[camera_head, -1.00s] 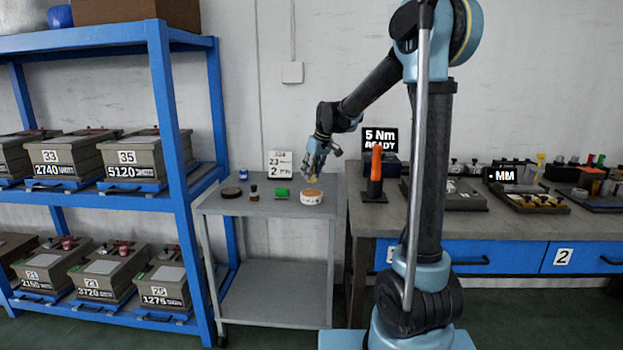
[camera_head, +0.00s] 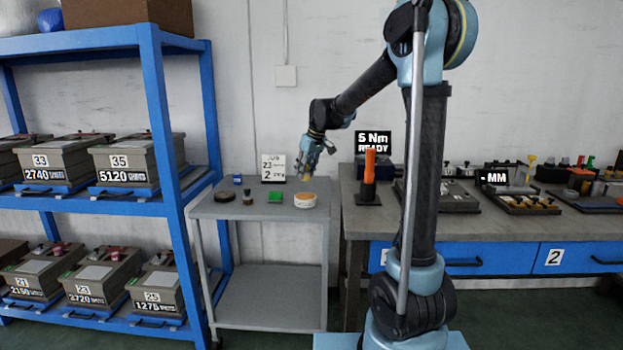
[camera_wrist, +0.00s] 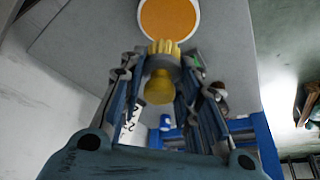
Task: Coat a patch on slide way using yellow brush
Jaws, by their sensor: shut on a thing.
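My gripper (camera_head: 309,168) is above the grey trolley at the centre of the head view. In the wrist view its fingers (camera_wrist: 160,85) are shut on the yellow brush (camera_wrist: 159,86), with its ridged end pointing away from my palm. A round white tin (camera_head: 305,201) with an orange top stands on the trolley just below the brush. In the wrist view the orange top (camera_wrist: 168,17) lies beyond the brush end. The brush appears apart from the tin in the head view. I cannot make out which part is the slide way.
A black stand with an orange tool (camera_head: 369,177) is on the bench to the right. Blue shelving (camera_head: 165,130) stands left.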

